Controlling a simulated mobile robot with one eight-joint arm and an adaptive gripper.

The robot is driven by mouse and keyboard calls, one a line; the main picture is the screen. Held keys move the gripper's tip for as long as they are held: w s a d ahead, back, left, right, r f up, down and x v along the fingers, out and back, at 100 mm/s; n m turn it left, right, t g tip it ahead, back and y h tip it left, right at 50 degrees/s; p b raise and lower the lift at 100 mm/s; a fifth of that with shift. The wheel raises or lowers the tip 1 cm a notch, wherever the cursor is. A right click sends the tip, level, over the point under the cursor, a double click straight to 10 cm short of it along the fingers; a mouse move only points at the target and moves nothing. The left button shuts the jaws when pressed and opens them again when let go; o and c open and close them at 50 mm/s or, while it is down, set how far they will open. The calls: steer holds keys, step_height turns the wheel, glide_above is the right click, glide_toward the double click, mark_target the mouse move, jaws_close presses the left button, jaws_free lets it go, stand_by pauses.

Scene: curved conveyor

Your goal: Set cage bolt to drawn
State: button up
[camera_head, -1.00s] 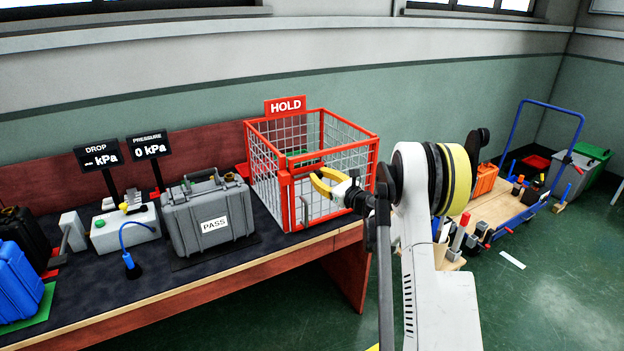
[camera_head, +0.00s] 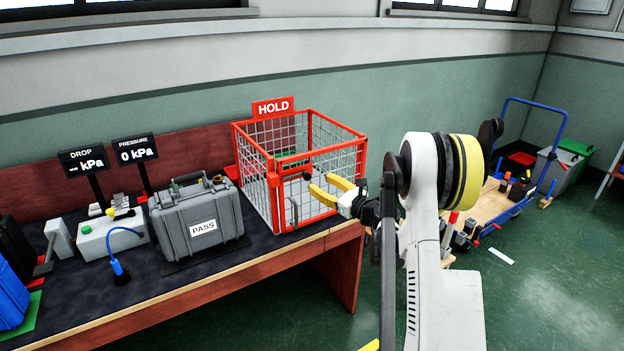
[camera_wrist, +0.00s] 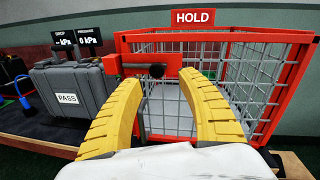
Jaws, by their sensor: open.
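The red wire cage (camera_head: 340,123) stands at the right end of the bench, and it fills the right of the wrist view (camera_wrist: 285,85). The cage bolt is a red bar with a black knob (camera_head: 306,176) at the top of the cage's front; the knob shows near the middle of the wrist view (camera_wrist: 157,70). My gripper (camera_head: 324,185) has yellow fingers, open and empty. In the wrist view its fingertips (camera_wrist: 160,78) lie to either side of the knob and appear apart from it. I cannot tell the exact depth gap.
A grey case marked PASS (camera_head: 197,221) stands left of the cage. A HOLD sign (camera_head: 273,107) rises at the cage's back. Gauge displays (camera_head: 135,152) and a grey test box (camera_head: 112,235) are farther left. A blue-handled trolley (camera_head: 490,205) stands on the floor at right.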

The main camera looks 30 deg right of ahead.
steer(key=s, duration=0.5)
steer(key=shift+s+d, duration=0.25)
steer(key=shift+d, duration=0.15)
steer(key=s+a+r+n+g+y, duration=0.1)
steer(key=s+a+r+n+g, duration=0.15)
steer(key=a+n, duration=0.45)
steer(key=s+a+r+n+g, duration=0.2)
steer(key=s+a+n, duration=0.15)
steer(key=a, duration=0.65)
steer(key=s+a+r+n+g+y, duration=0.1)
steer(key=s+a+r+n+g, duration=0.15)
steer(key=a+n, duration=0.45)
steer(key=s+a+f+n+g+h, duration=0.1)
steer(key=s+a+n+g+h, duration=0.1)
steer(key=s+n, duration=0.5)
steer(key=s+a+f+n+g+h, duration=0.1)
steer(key=s+a+n, duration=0.3)
steer(key=s+n, duration=0.4)
steer(key=s+h, duration=0.1)
steer(key=s, duration=0.6)
steer(key=shift+a+f+g+h, duration=0.25)
steer(key=shift+a+g+h, duration=0.05)
steer(key=shift+a+g, duration=0.1)
